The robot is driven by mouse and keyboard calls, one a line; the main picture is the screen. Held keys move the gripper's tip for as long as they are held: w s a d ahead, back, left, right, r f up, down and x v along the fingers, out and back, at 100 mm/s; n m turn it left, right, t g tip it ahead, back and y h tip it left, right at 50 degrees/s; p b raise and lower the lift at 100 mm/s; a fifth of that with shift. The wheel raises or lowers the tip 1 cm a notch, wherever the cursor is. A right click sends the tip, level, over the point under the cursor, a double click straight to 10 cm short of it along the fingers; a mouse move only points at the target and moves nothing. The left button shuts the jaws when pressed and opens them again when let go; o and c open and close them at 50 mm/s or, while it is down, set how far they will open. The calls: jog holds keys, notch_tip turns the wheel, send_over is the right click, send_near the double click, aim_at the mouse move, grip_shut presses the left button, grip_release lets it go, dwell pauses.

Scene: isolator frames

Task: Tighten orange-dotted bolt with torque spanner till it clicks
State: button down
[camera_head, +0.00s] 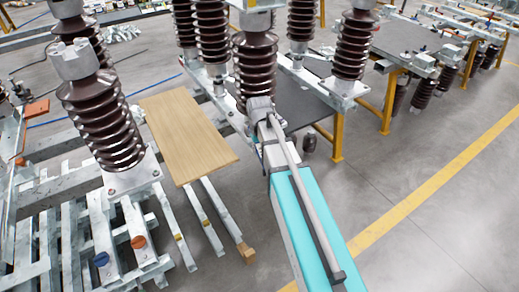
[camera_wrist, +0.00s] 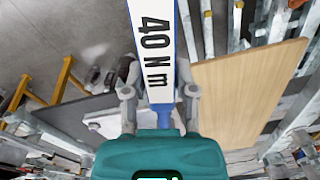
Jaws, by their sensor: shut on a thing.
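The torque spanner (camera_wrist: 155,50) is a white bar with blue edges, marked "40 N m". In the wrist view it runs up from between the two grey fingers of my gripper (camera_wrist: 159,93), which is shut on it. Its far end is outside the wrist view. In the head view my gripper (camera_head: 262,106) is at the end of my teal arm, in front of a brown ribbed insulator, and the spanner cannot be made out. I cannot pick out the orange-dotted bolt for certain. A small orange round piece (camera_head: 138,242) sits on the lower left steel frame.
A wooden board (camera_head: 190,135) lies left of my arm and also shows in the wrist view (camera_wrist: 240,90). A tall brown insulator (camera_head: 102,120) stands at left. A blue round piece (camera_head: 101,259) is on the left frame.

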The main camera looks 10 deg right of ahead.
jog(key=shift+r+p, duration=2.55)
jog(key=shift+r, duration=0.25)
